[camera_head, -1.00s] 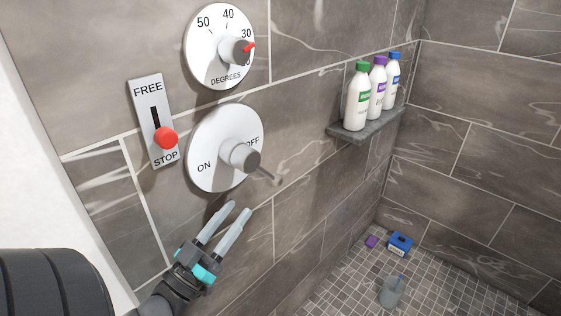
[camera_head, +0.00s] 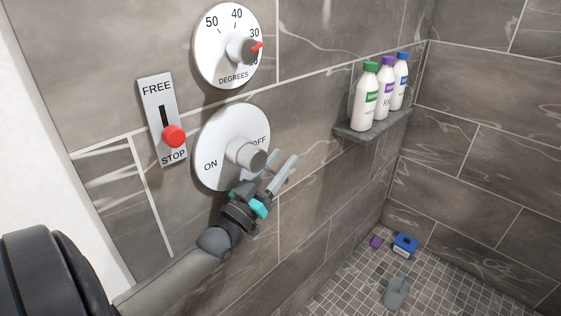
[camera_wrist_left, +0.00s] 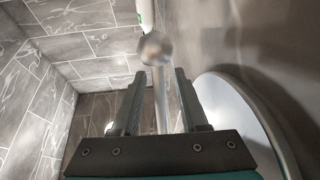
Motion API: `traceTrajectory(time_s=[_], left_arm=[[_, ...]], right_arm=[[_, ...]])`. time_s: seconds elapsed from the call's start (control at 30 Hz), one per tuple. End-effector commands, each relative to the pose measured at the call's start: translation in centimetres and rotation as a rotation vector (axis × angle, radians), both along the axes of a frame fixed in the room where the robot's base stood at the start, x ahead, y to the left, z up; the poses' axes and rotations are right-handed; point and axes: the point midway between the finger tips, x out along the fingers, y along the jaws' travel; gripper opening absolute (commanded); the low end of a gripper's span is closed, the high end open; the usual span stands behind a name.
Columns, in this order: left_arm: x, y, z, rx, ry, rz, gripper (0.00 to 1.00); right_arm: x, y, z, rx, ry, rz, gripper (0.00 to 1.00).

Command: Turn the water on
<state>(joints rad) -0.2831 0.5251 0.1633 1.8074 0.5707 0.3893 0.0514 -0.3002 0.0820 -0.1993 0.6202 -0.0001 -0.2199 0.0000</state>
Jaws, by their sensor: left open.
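The round white ON/OFF plate (camera_head: 216,140) is on the tiled wall, with a grey knob (camera_head: 246,155) at its centre. Its thin lever is hidden by my gripper in the head view. In the left wrist view, a metal rod with a rounded end (camera_wrist_left: 155,48) runs between my fingers. My left gripper (camera_head: 284,160) is open at the lower right of the knob, near the OFF side. In the left wrist view, the gripper (camera_wrist_left: 158,75) has one finger on each side of the rod; I cannot tell if they touch it. My right gripper is not in view.
Above is a temperature dial (camera_head: 215,62) with a red pointer near 30. At left, a FREE/STOP slider has its red knob (camera_head: 174,136) near STOP. Several bottles stand on a corner shelf (camera_head: 372,128). A blue box (camera_head: 405,245) and a grey item (camera_head: 396,293) are on the floor.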

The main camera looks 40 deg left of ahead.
Motion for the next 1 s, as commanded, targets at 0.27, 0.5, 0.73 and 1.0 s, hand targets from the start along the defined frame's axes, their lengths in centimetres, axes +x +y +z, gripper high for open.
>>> traceTrajectory(time_s=[0.27, 0.5, 0.73, 1.0], left_arm=[[0.32, 0.02, 0.11, 0.0, 0.001, 0.0, 0.43], [0.3, 0.02, 0.11, 0.0, 0.001, 0.0, 0.26], [0.29, 0.01, 0.11, 0.0, 0.001, 0.0, 0.0], [0.28, 0.01, 0.11, 0.0, 0.0, 0.0, 0.0]], right_arm=[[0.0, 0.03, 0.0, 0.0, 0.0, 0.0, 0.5], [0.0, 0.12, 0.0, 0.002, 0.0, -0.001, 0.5], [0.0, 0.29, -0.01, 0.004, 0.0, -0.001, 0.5], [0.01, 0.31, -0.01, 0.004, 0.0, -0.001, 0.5]])
